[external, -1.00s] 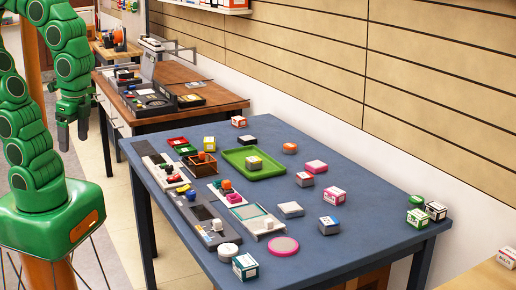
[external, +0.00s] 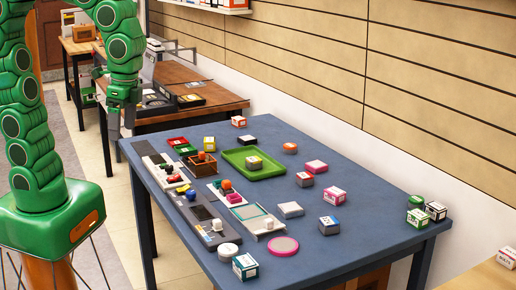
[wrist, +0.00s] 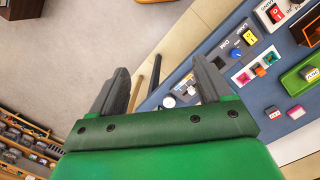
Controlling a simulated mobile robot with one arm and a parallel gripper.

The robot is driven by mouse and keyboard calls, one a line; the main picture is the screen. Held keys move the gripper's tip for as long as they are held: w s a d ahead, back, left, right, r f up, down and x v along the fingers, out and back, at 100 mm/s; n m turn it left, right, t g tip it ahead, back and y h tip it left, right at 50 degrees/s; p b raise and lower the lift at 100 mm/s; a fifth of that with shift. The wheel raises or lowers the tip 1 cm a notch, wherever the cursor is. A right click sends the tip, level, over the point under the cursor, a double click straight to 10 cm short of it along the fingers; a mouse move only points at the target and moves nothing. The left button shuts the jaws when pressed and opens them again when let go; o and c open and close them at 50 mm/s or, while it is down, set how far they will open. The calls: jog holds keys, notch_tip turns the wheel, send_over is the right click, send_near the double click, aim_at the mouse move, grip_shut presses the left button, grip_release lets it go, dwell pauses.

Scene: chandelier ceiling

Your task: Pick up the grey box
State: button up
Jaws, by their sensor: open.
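A low grey box (external: 291,210) with a pale top lies on the blue table, right of the teal-framed tray. Another greyish box (external: 329,225) with a printed label stands just right of and nearer than it, so I cannot tell for sure which one is meant. My gripper (external: 122,122) is open and empty, in the air off the far left corner of the table, well away from both boxes. In the wrist view my two fingers (wrist: 159,85) are spread apart with floor and the table edge beyond them.
The blue table (external: 330,255) also holds a green tray (external: 238,161) with a box in it, a brown wooden crate (external: 202,172), a pink round disc (external: 283,246) and several small boxes. A wooden workbench (external: 212,103) stands behind. A panelled wall (external: 430,100) runs along the right.

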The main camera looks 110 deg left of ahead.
jog(key=w+a+n, duration=0.1)
jog(key=w+a, duration=0.3)
jog(key=w, duration=0.5)
jog(key=w+a+n, duration=0.1)
jog(key=w+a, duration=0.4)
jog(key=w, duration=0.4)
jog(key=n+t, duration=0.1)
jog(key=n, duration=0.4)
send_over(305, 175)
notch_tip(305, 175, down, 22)
jog(key=shift+d, duration=0.15)
jog(key=shift+f, duration=0.4)
jog(key=shift+a+f, duration=0.15)
jog(key=shift+f, duration=1.65)
jog(key=shift+a+f, duration=0.1)
jog(key=shift+f, duration=1.7)
jog(key=shift+c, duration=0.2)
